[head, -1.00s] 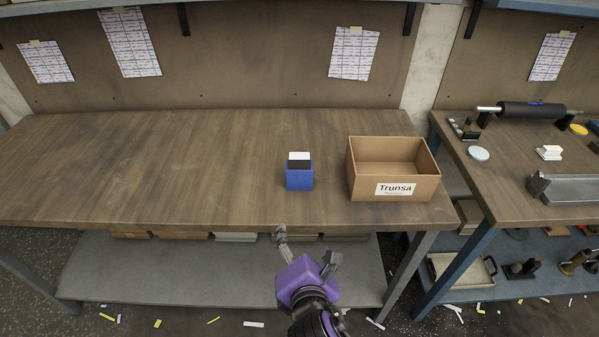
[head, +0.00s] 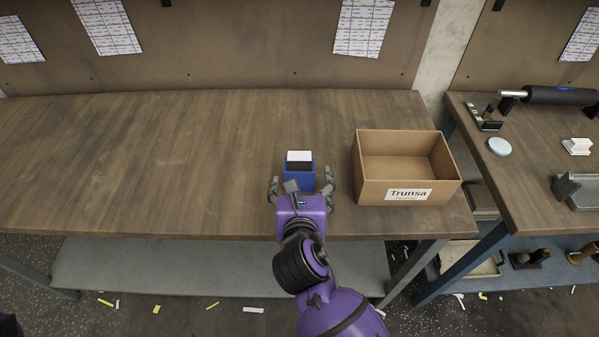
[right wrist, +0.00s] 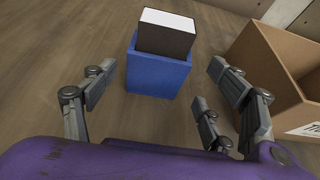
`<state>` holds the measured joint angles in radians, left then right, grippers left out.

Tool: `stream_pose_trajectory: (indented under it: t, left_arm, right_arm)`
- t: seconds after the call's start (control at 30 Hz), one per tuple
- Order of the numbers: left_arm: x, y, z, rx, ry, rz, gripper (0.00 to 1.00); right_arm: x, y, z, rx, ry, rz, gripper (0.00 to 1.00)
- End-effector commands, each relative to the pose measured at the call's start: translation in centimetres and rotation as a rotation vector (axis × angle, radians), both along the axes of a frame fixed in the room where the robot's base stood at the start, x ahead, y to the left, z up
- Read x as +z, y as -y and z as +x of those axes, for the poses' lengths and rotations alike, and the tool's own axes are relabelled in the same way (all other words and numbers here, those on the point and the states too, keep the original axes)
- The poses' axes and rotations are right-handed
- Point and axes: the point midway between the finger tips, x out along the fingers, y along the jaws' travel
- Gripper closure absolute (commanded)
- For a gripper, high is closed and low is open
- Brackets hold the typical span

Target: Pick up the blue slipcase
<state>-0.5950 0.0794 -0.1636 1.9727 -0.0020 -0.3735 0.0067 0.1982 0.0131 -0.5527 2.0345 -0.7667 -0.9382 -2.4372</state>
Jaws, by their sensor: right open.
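The blue slipcase (head: 293,177) stands upright on the wooden table, with a dark block with a white top (head: 299,160) sticking out of it. It also shows in the right wrist view (right wrist: 157,76), straight ahead of the fingers. My right gripper (head: 302,184) is open, just in front of the slipcase, with its fingers spread toward the left and right sides of it. In the right wrist view the fingers (right wrist: 160,90) appear empty and apart from the slipcase. The gripper hides the lower front of the slipcase in the head view. My left gripper is not in view.
An open cardboard box (head: 373,192) labelled Trunsa stands to the right of the slipcase. The wooden table (head: 150,160) is bare to the left. A second table (head: 525,180) at the right carries a roller and other small things.

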Motion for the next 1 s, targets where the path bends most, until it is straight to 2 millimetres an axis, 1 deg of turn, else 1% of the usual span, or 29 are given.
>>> stream_pose_trajectory:
  t: [0.13, 0.2, 0.3, 0.4, 0.57, 0.67, 0.93, 0.97, 1.0]
  left_arm:
    - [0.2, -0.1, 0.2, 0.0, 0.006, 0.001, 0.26]
    - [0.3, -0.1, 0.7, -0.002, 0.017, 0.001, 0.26]
    - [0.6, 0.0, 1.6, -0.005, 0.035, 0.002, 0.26]
    - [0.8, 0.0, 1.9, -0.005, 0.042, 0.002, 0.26]
    - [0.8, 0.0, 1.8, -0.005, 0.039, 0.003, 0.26]
    - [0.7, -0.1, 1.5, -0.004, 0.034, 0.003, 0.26]
    - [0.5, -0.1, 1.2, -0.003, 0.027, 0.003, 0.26]
    - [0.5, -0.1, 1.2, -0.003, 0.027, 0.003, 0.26]
    - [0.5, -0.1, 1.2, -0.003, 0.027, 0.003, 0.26]
  right_arm:
    - [-0.5, -0.4, 2.3, -0.002, 0.001, 0.001, 0.22]
    - [-1.0, -0.4, 3.2, -0.001, 0.0, 0.0, 0.22]
    - [-1.4, -0.4, 4.1, -0.001, 0.0, 0.002, 0.22]
    - [-1.4, -0.4, 4.4, 0.0, 0.001, 0.002, 0.22]
    - [-1.4, -0.4, 4.4, -0.001, 0.001, 0.002, 0.22]
    - [-1.4, -0.4, 4.4, -0.001, 0.001, 0.002, 0.32]
    - [-1.4, -0.4, 4.4, 0.0, 0.001, 0.001, 0.68]
    - [-1.4, -0.4, 4.4, 0.0, 0.002, 0.001, 0.7]
    - [-1.4, -0.4, 4.4, -0.001, 0.002, 0.002, 0.7]
